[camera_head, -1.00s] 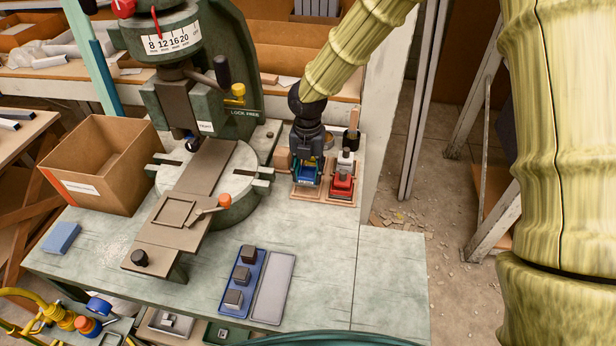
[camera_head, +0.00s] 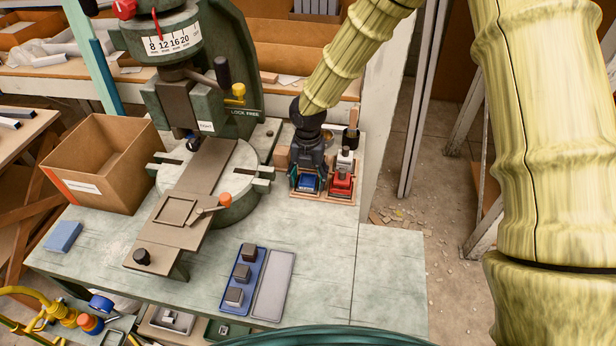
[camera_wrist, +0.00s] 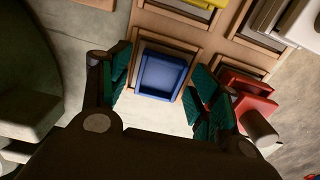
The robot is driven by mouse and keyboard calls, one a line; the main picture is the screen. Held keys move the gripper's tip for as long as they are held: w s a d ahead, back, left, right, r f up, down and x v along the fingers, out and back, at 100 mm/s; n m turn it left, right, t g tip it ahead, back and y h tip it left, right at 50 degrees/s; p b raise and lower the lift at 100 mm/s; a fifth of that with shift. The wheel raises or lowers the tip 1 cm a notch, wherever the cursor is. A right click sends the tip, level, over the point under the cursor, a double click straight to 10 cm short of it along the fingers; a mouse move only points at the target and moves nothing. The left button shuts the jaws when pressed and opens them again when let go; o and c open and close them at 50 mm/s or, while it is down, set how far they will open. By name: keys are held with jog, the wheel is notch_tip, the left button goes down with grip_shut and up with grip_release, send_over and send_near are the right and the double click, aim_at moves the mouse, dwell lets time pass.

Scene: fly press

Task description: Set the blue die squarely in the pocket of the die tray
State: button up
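The blue die (camera_head: 307,183) sits at the near left pocket of the wooden die tray (camera_head: 325,200). In the wrist view the blue die (camera_wrist: 163,76) lies within a raised wooden frame and looks roughly lined up with it. I cannot tell whether it is fully down. My gripper (camera_head: 307,172) points down over this die. In the wrist view the teal fingers of my gripper (camera_wrist: 160,80) are apart, one on each side of the die, with visible gaps. The die's near side is partly unclear.
A red die (camera_head: 341,184) stands close on the right, with a pale, dark-based piece (camera_head: 345,158) behind it. The fly press (camera_head: 210,150) is to the left, with a cardboard box (camera_head: 100,165) beyond. A blue tray (camera_head: 241,285) holds grey blocks. The front right bench is clear.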

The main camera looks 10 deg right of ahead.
aim_at(308, 181)
jog(key=shift+r, duration=0.1)
notch_tip(308, 181, up, 12)
jog(key=b, duration=0.1)
dwell(0.6)
dwell(0.4)
